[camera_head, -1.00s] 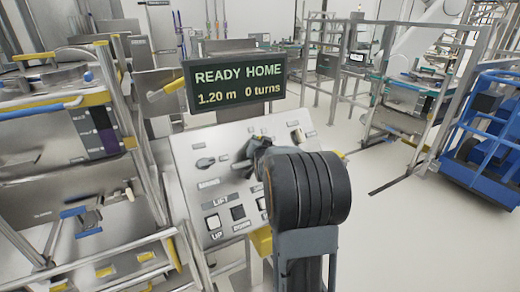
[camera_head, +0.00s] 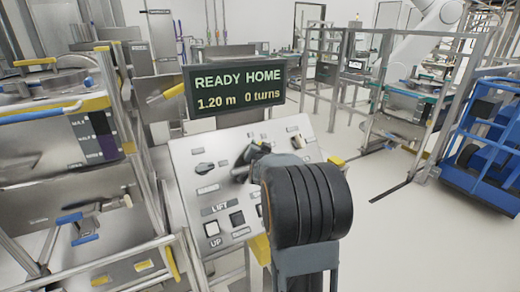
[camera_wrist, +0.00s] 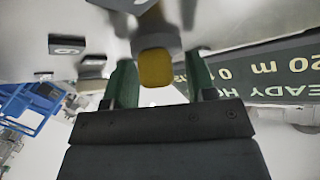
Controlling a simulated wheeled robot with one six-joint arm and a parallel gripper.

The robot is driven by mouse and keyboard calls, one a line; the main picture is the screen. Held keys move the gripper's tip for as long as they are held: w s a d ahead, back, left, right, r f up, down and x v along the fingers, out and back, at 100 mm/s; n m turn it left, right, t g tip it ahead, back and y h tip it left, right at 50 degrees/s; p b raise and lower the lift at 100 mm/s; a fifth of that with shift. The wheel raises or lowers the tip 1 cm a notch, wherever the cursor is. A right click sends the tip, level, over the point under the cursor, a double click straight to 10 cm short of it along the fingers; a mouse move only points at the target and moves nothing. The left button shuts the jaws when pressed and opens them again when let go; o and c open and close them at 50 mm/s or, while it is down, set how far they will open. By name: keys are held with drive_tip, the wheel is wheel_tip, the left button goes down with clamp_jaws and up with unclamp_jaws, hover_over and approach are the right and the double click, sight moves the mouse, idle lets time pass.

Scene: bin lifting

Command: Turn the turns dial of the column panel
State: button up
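The column panel (camera_head: 190,205) is a tilted light-grey board with knobs and square buttons. My gripper (camera_head: 246,164) is at its upper middle, and my dark arm hides part of the board. In the wrist view, my gripper (camera_wrist: 160,82) has its two green fingers apart, on either side of a grey knob with a yellow end (camera_wrist: 155,67). A gap shows between the knob and the right finger; contact on the left is unclear. I cannot read this knob's label. The display (camera_head: 235,86) reads "READY HOME, 1.20 m, 0 turns".
Metal rails (camera_head: 150,150) stand close at left. A blue cart (camera_head: 490,145) is at right. Floor is clear at right of the panel.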

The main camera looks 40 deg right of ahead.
drive_tip(key=shift+r, duration=0.1)
drive_tip(key=shift+s, duration=0.2)
drive_tip(key=b+v, duration=0.2)
drive_tip(key=v, duration=1.1)
drive_tip(key=shift+a, duration=0.2)
drive_tip(key=shift+s, duration=0.15)
drive_tip(key=s+a+f+n+g+y, duration=0.3)
drive_tip(key=a+f+n+g+y, duration=0.3)
drive_tip(key=f, duration=0.4)
drive_tip(key=s+a+n+g+y+p, duration=0.1)
drive_tip(key=s+a+n+g, duration=0.3)
drive_tip(key=s+a, duration=0.6)
drive_tip(key=a+n+y, duration=0.1)
drive_tip(key=a+n, duration=0.1)
drive_tip(key=a, duration=0.2)
drive_tip(key=shift+s+n+y+p, duration=0.3)
drive_tip(key=shift+s+y+p, duration=0.1)
